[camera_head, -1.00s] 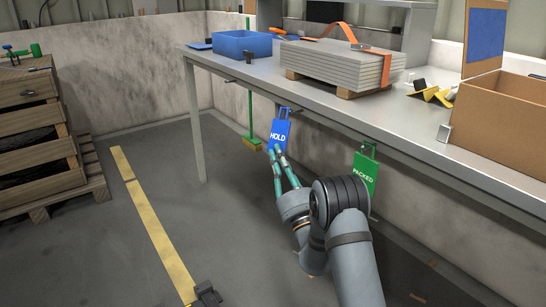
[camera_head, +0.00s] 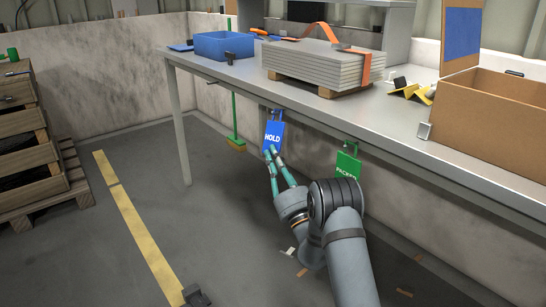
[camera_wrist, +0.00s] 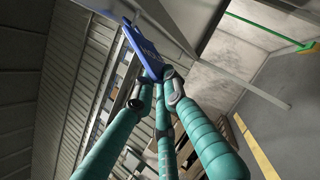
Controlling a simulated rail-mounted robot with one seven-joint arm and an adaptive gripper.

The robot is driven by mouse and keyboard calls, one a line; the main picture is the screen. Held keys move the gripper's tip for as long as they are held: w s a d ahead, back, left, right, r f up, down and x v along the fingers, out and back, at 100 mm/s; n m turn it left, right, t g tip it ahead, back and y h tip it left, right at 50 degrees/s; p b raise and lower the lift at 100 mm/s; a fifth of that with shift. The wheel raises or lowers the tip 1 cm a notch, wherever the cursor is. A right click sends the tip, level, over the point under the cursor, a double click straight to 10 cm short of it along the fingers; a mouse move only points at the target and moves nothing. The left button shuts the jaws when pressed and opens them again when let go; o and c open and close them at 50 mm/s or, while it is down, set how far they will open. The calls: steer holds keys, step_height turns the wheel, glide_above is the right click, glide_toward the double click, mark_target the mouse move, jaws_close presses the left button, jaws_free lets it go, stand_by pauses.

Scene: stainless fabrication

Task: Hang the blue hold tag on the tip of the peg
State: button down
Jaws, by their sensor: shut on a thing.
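The blue hold tag (camera_head: 274,132), lettered HOLD, hangs upright in front of the workbench's front edge. It also shows in the wrist view (camera_wrist: 147,50). My gripper (camera_head: 270,152) is shut on its lower edge; the closed fingertips also show in the wrist view (camera_wrist: 152,88). The tag's slotted top is close below the bench edge. I cannot tell whether a peg is at or through the slot. A small dark peg (camera_head: 212,82) sticks out under the bench edge, left of the tag and apart from it.
A green PACKED tag (camera_head: 347,166) hangs under the workbench (camera_head: 205,72) to the right, close to my arm. A green-handled broom (camera_head: 234,118) stands behind, left of the blue tag. A blue bin (camera_head: 224,46), strapped panels (camera_head: 315,63) and a cardboard box (camera_head: 480,115) sit on top.

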stand_by(0.4)
steer(key=c, duration=1.7)
jaws_free()
steer(key=shift+s+d+f, duration=0.25)
steer(key=shift+s+d, duration=1.4)
steer(key=shift+s, duration=1.75)
steer(key=shift+s+d+f, duration=0.25)
steer(key=shift+s+d, duration=1.4)
steer(key=shift+s, duration=1.75)
steer(key=shift+s+d+f, duration=0.25)
steer(key=shift+s+d, duration=1.4)
steer(key=shift+s, duration=1.75)
steer(key=shift+w+a, duration=1.05)
steer(key=shift+w, duration=1.1)
steer(key=shift+w+a, duration=1)
steer(key=shift+w, duration=1.2)
steer(key=shift+w+a, duration=1.05)
steer(key=shift+w, duration=1.1)
